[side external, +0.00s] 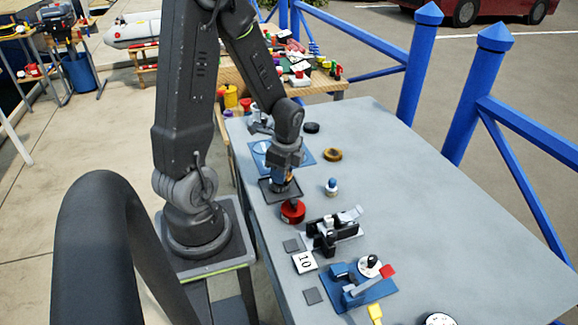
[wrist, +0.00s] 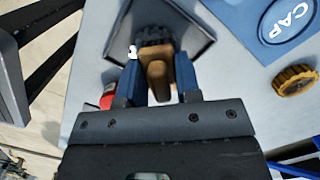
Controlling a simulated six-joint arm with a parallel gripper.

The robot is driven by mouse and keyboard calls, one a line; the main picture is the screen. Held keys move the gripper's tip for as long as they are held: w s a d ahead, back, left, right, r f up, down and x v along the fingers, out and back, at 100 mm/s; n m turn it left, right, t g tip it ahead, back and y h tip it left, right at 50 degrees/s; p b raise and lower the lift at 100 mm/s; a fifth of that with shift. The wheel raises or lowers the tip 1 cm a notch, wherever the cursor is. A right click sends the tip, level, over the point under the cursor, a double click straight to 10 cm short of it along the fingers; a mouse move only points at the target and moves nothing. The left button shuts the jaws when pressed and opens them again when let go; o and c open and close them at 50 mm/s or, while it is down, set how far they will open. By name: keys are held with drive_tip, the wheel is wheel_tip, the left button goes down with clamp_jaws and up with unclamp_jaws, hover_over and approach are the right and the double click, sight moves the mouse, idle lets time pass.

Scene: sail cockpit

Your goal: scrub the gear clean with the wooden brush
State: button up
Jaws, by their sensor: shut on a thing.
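My gripper (side external: 284,176) is low over a dark square tray (side external: 267,194). In the wrist view its two blue fingers (wrist: 168,82) are shut on the wooden brush (wrist: 157,75), a brown block. A dark, round, toothed piece that looks like the gear (wrist: 155,34) lies in the tray, just beyond the brush. The tray's rim also shows in the wrist view (wrist: 207,40). The brush partly covers the gear, and I cannot tell whether its bristles touch it.
A red round piece (side external: 292,212), a small blue-and-white bottle (side external: 331,187) and a black clamp (side external: 325,240) stand close by. The table's right side (side external: 430,210) is clear.

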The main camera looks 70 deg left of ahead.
drive_tip(key=shift+s, duration=1.75)
drive_tip(key=shift+w, duration=3.05)
wheel_tip(320, 180, up, 8)
drive_tip(key=shift+s+a+r, duration=0.1)
